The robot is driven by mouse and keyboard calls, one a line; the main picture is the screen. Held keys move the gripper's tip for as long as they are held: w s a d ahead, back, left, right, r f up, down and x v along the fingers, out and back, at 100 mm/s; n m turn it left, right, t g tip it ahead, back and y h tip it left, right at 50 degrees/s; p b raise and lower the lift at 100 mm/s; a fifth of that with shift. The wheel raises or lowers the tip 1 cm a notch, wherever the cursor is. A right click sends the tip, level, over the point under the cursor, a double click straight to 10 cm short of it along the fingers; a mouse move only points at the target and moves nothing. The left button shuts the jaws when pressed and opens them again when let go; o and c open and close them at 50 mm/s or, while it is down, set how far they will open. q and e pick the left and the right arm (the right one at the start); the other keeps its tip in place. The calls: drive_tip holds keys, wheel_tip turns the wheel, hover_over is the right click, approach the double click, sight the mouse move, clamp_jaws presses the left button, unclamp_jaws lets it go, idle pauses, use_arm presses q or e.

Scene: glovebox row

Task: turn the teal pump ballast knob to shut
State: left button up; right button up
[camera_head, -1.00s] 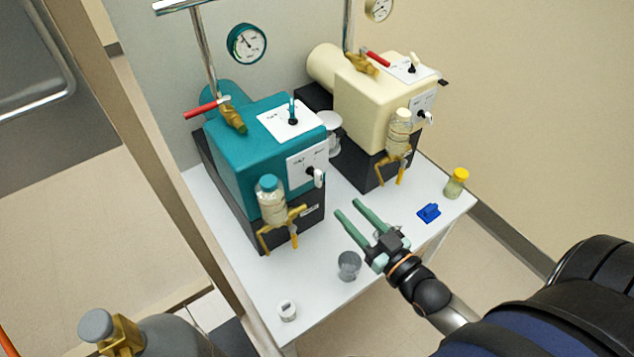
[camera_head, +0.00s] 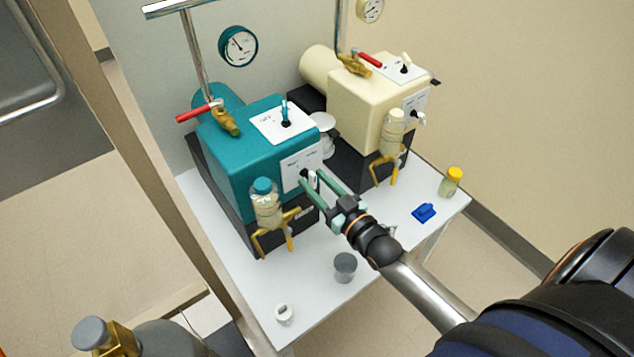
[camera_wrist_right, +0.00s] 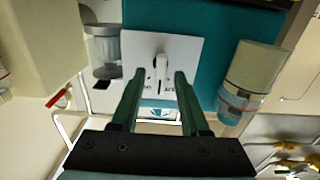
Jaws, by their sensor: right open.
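The teal pump (camera_head: 240,160) stands on the white bench, left of a cream pump. Its front face bears a white plate (camera_head: 290,176) with a white lever-like knob (camera_head: 312,179). In the right wrist view the knob (camera_wrist_right: 161,66) points roughly along the fingers, with small lettering on both sides. My right gripper (camera_head: 311,177) is open at the plate, its green fingertips on either side of the knob with gaps visible in the wrist view. The top of the teal pump has another white plate with a dark-based teal lever (camera_head: 286,117). My left gripper is out of view.
The cream pump (camera_head: 350,95) stands close to the right. A capped glass bottle (camera_head: 266,205) and brass fitting (camera_head: 276,226) are left of my gripper. A grey cup (camera_head: 345,267), blue piece (camera_head: 424,212), yellow-capped jar (camera_head: 451,184) and small white item (camera_head: 284,314) sit on the bench.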

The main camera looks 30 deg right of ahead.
drive_tip(key=shift+c, duration=0.3)
clamp_jaws()
idle(0.4)
drive_tip(key=shift+a+n+p, duration=0.1)
drive_tip(key=shift+n+p, duration=0.5)
drive_tip(key=shift+n, duration=0.4)
drive_tip(key=shift+a+n+p, duration=0.1)
drive_tip(key=shift+n+p, duration=0.5)
drive_tip(key=shift+n, duration=1.3)
drive_tip(key=shift+f, duration=0.1)
drive_tip(key=shift+o, duration=0.3)
unclamp_jaws()
